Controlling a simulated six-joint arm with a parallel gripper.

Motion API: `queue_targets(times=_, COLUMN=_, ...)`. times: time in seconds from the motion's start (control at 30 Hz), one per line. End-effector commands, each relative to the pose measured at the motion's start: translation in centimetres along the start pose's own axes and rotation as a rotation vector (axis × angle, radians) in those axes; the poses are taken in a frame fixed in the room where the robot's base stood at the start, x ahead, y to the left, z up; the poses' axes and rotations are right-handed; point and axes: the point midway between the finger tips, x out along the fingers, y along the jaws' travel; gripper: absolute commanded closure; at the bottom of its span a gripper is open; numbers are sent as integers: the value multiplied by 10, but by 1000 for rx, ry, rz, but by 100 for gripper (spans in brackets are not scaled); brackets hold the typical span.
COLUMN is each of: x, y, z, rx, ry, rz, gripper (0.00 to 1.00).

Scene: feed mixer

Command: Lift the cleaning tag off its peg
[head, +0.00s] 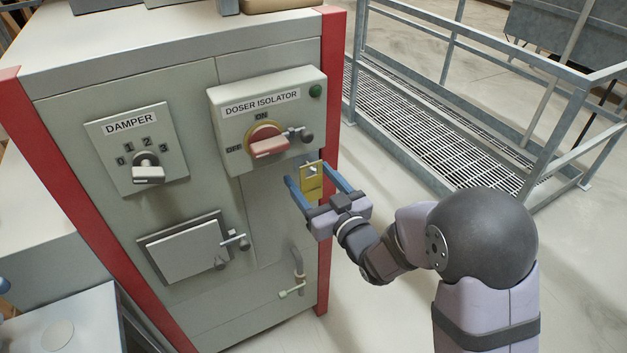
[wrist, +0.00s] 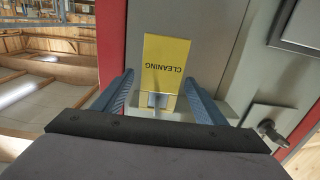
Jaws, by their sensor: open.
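The yellow cleaning tag (head: 311,186) hangs on the grey cabinet's front near its right red edge, below the doser isolator box. In the wrist view the tag (wrist: 166,62) shows the word CLEANING upside down. My gripper (head: 308,173) is open, with one blue finger on each side of the tag. In the wrist view the fingers (wrist: 158,77) also flank it, with visible gaps on both sides. A small grey part (wrist: 157,100) shows at the tag's near end; I cannot tell if it is the peg.
The doser isolator box (head: 268,115), with its red handle (head: 269,147), sits just above my gripper. The damper switch (head: 148,170) and a hatch (head: 186,249) with a latch are to the left. A railed walkway (head: 440,125) stands to the right; open floor lies between.

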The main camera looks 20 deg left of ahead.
Motion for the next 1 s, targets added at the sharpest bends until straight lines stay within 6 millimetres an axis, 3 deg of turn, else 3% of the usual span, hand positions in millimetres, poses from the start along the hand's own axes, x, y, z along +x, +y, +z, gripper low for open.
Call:
queue_targets(times=0.07, x=0, y=0, z=0, rx=0, ry=0, rz=0, gripper=34)
queue_targets(times=0.27, x=0, y=0, z=0, rx=0, ry=0, rz=0, gripper=78)
queue_targets(times=1.0, x=1, y=0, z=-18, rx=-1, ry=13, rz=0, gripper=78)
